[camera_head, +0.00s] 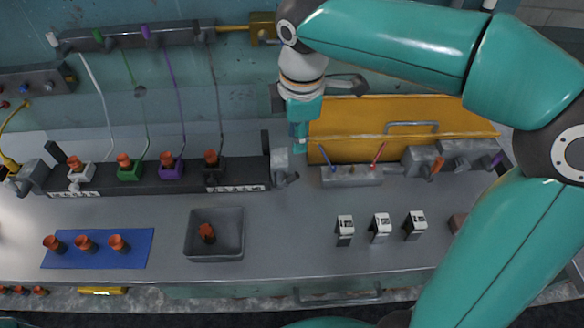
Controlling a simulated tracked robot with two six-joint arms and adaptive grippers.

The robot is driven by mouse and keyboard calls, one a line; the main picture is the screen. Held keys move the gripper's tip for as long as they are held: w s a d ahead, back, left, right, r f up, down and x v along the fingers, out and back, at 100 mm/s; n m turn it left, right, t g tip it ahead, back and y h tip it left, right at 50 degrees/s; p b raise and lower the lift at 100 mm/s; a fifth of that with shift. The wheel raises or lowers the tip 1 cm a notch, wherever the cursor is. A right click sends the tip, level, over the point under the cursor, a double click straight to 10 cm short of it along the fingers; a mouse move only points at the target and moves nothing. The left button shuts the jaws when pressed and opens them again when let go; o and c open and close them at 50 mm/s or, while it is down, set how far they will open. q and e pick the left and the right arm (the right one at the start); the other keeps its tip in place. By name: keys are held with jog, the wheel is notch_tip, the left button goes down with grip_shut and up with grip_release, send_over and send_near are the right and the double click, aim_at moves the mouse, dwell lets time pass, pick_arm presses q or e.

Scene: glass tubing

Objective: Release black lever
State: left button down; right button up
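On the upper wall bar (125,40) stand small white, green and purple levers. A small dark piece, seemingly the black lever (203,35), is at its right end, above a black tube. Its exact pose is too small to tell. Upright black bars also stand near the right end (265,142) and left end of the lower rack. My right gripper (299,142) points down beside the rack's right end, right of that black bar and left of the yellow panel. Its fingers are not clear, and I cannot tell whether it touches anything. My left gripper is not visible.
The lower rack (150,183) carries white, green, purple and black holders with orange-brown cups. A grey bin (215,250) and a blue mat (130,260) with three cups lie in front. Three small black-and-white blocks (381,228) stand right. The counter's middle is clear.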

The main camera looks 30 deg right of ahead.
aim_at(297, 174)
jog(key=f, duration=0.5)
jog(key=w+f, duration=0.1)
jog(key=f, duration=0.4)
jog(key=w+d+f, duration=0.1)
jog(key=f, duration=0.4)
jog(key=shift+f, duration=0.3)
jog(key=shift+c, duration=0.2)
jog(key=shift+s, duration=0.1)
jog(key=c, duration=0.5)
jog(key=shift+d, duration=0.15)
grip_shut()
